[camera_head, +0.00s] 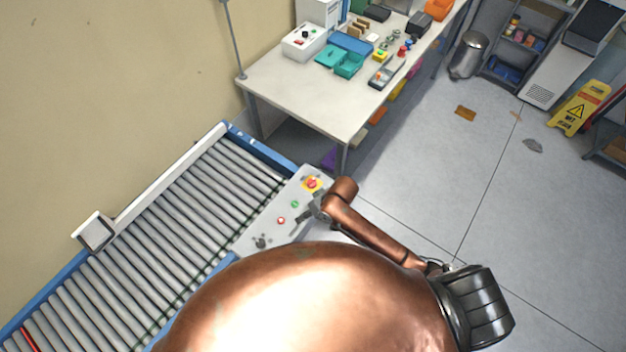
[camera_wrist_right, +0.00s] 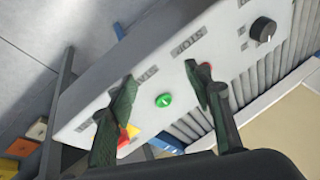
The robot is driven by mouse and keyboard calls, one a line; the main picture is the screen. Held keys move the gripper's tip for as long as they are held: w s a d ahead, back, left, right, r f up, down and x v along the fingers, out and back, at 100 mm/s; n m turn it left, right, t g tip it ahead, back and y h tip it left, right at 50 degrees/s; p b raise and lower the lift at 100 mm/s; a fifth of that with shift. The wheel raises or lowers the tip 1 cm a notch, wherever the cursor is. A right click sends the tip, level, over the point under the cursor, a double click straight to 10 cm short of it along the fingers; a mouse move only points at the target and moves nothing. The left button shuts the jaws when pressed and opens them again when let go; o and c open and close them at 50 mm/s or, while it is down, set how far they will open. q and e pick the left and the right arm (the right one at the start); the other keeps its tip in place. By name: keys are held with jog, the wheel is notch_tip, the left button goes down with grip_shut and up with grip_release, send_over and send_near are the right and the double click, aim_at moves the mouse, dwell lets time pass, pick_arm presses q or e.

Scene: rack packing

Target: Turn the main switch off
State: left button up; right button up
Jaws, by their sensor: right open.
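A light grey control panel (camera_head: 273,228) sits at the end of the roller conveyor. It carries a red-on-yellow control (camera_head: 312,184), a green button (camera_head: 295,204), a red button (camera_head: 281,220) and a black knob (camera_head: 260,242). No label for the main switch is legible. My right gripper (camera_head: 308,215) is open and empty over the panel. In the right wrist view the green button (camera_wrist_right: 163,100) shows between its fingers; the red-on-yellow control (camera_wrist_right: 127,135) is partly behind the left finger. The black knob (camera_wrist_right: 263,29) is clear at upper right. My left gripper is not in view.
The roller conveyor (camera_head: 160,235) with blue side rails runs to the lower left. A white table (camera_head: 300,95) with boxes and small items stands beyond the panel. A bin (camera_head: 468,55) and a yellow floor sign (camera_head: 580,107) stand farther right. Floor between is mostly clear.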

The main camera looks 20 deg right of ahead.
aim_at(313, 181)
jog(key=shift+g, duration=0.6)
jog(key=w, duration=0.1)
jog(key=w+a, duration=0.2)
jog(key=shift+w+r, duration=0.3)
jog(key=shift+w, duration=0.05)
jog(key=shift+w+d+r+h, duration=0.1)
jog(key=shift+w+d+h, duration=0.1)
jog(key=shift+w, duration=0.3)
jog(key=shift+w+d+r+h, duration=0.1)
jog(key=shift+w+h, duration=0.1)
jog(key=shift+w, duration=0.3)
jog(key=w+d+r+m, duration=0.1)
jog(key=w+d, duration=0.1)
jog(key=w, duration=0.1)
jog(key=w+d+r+m+g+h, duration=0.1)
jog(key=w+d+r, duration=0.1)
jog(key=d, duration=0.1)
jog(key=w+d+r+h, duration=0.1)
jog(key=w+d, duration=0.1)
jog(key=w, duration=0.1)
jog(key=shift+w+d+r+m+p, duration=0.35)
jog(key=shift+d+r+m+p, duration=0.05)
jog(key=shift+a+f+p, duration=0.15)
jog(key=shift+f+p, duration=0.05)
jog(key=shift+f, duration=1.7)
jog(key=shift+a+f+p, duration=0.15)
jog(key=shift+f, duration=1.75)
jog(key=shift+c, duration=0.7)
jog(key=c, duration=1)
